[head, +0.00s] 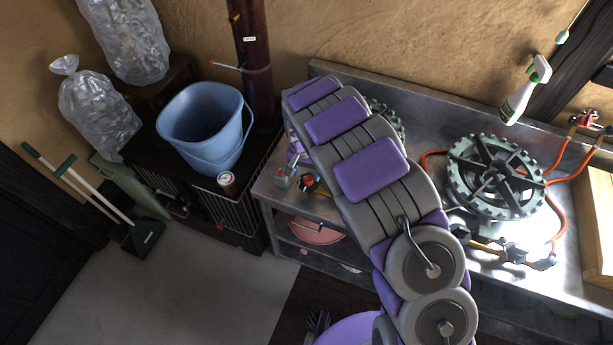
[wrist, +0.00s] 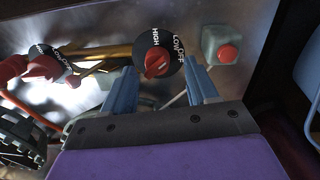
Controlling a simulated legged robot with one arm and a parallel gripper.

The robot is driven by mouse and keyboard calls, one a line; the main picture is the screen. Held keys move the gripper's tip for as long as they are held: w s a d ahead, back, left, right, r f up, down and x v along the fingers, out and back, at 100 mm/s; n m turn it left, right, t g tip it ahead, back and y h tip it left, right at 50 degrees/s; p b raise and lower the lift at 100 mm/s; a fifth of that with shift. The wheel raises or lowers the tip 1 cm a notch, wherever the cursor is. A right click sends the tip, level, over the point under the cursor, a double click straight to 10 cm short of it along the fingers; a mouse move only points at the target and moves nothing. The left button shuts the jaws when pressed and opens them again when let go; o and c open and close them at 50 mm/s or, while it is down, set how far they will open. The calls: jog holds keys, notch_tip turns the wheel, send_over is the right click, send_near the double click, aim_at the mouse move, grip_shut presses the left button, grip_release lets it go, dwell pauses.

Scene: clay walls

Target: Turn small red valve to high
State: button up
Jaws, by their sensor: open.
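The small red valve (wrist: 157,63) is a red knob on a round black dial marked HIGH, LOW and OFF in the wrist view. HIGH is on the dial's left, LOW and OFF on its right. Which mark the knob points to is not clear. My gripper (wrist: 161,88) is open, its two blue-grey fingers on either side below the knob, with nothing held between them. In the head view a small red and black valve (head: 308,183) shows at the steel table's left front edge; my arm hides most of the gripper there.
A grey box with a red button (wrist: 227,53) sits right of the dial. Another red-handled valve (wrist: 40,65) is at the left. A blue bucket (head: 203,125) stands left on a black cabinet.

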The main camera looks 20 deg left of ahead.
aim_at(308, 179)
jog(key=shift+d+f, duration=0.25)
jog(key=shift+f, duration=0.9)
jog(key=shift+a, duration=0.1)
jog(key=shift+c, duration=0.3)
jog(key=c, duration=0.9)
jog(key=shift+c, duration=0.2)
jog(key=shift+r+n, duration=0.15)
jog(key=shift+n, duration=0.15)
jog(key=n+p, duration=0.4)
jog(key=p, duration=0.1)
jog(key=shift+r+p, duration=0.15)
jog(key=shift+p, duration=0.2)
jog(key=n+p, duration=0.4)
jog(key=shift+p, duration=0.4)
jog(key=shift+f+n+p, duration=0.2)
jog(key=shift+n+p, duration=0.6)
jog(key=shift+p, duration=0.1)
